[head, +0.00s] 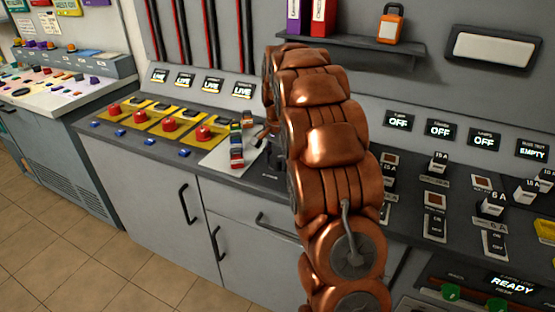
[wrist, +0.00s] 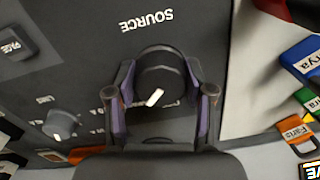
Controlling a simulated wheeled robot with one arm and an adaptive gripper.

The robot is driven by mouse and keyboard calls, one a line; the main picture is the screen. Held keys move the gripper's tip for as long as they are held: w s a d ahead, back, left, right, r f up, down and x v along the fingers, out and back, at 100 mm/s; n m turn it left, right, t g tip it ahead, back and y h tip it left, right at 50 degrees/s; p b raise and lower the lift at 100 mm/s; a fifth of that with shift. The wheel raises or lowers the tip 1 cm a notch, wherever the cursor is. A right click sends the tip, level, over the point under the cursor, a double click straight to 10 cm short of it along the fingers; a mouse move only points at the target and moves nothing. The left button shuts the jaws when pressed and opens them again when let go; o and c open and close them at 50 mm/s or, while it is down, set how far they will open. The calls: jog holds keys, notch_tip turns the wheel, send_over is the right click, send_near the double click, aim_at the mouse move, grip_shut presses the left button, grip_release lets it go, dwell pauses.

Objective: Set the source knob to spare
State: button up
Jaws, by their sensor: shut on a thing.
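The source knob (wrist: 158,88) is a round black knob with a white pointer mark, on a dark panel under the upside-down word SOURCE (wrist: 146,20) in the wrist view. My gripper (wrist: 160,72) has one finger on each side of the knob and is shut on it. The white mark sits on the knob's near side, slanting slightly. The position labels around the knob are mostly hidden, and I cannot read "spare". In the head view my copper arm hides the knob and most of the gripper.
A second, smaller knob (wrist: 62,122) sits to the left in the wrist view. Coloured name tags (wrist: 300,60) lie to the right; they also show in the head view (head: 237,147). Red buttons (head: 168,124) line the bench to the left, and switches (head: 436,200) to the right.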

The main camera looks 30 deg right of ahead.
aim_at(277, 158)
jog(key=shift+r, duration=0.1)
dwell(0.3)
jog(key=o, duration=1.2)
jog(key=shift+c, duration=0.2)
notch_tip(277, 158, up, 12)
jog(key=shift+s, duration=0.15)
